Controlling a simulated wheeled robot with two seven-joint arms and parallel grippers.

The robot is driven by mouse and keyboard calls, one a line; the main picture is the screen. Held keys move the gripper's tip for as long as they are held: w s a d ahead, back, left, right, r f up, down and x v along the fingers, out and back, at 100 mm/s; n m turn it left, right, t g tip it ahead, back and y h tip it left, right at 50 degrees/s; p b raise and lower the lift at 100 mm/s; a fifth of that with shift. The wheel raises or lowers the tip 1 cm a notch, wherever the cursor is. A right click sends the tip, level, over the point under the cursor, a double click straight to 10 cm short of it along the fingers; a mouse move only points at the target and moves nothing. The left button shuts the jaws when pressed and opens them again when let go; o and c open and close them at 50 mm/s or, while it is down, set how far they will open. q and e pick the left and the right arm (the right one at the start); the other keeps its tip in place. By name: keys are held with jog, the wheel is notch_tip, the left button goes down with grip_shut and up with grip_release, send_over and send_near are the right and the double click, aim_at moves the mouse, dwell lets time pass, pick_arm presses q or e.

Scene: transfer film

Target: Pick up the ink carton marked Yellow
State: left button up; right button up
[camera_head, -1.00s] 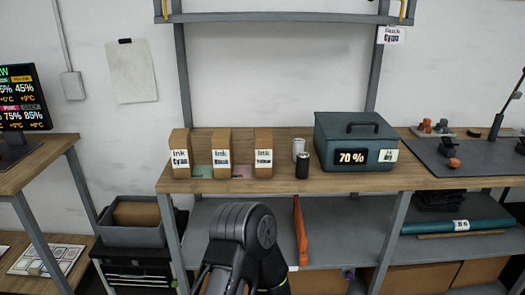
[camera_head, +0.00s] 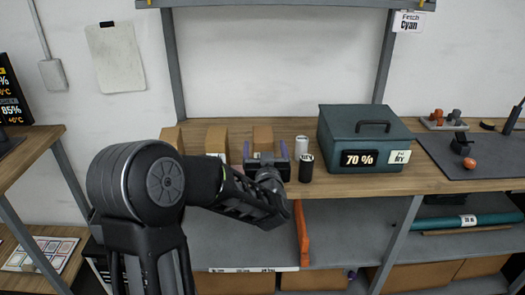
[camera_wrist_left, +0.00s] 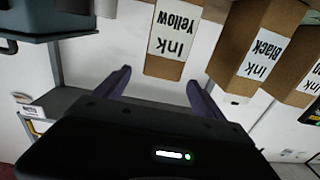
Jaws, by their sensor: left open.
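The ink carton marked Yellow (camera_wrist_left: 168,62) is brown with a white label, upside down in the left wrist view. In the head view it is the rightmost carton (camera_head: 263,134) on the wooden shelf, its lower part hidden behind my left gripper (camera_head: 265,158). My left gripper is open, and its fingertips (camera_wrist_left: 158,77) lie to either side of the carton's outline. I see no contact, and cannot tell how deep the carton is between them. The carton marked Black (camera_wrist_left: 245,55) stands beside it; it also shows in the head view (camera_head: 217,136). My right gripper is out of view.
A third carton (camera_head: 172,135) stands at the shelf's left, mostly hidden by my arm. A white can (camera_head: 301,146) and a black can (camera_head: 306,168) stand close right of the gripper. A dark green box (camera_head: 365,135) reading 70 % is further right.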

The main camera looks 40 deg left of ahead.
aim_at(263, 133)
pick_arm(q)
jog(key=shift+p+x, duration=0.3)
jog(key=shift+x, duration=1.05)
jog(key=shift+f, duration=0.1)
jog(key=shift+w+a, duration=0.15)
jog(key=p+x, duration=0.2)
jog(key=x, duration=0.2)
jog(key=shift+w+a, duration=0.25)
jog(key=shift+a, duration=0.05)
grip_shut()
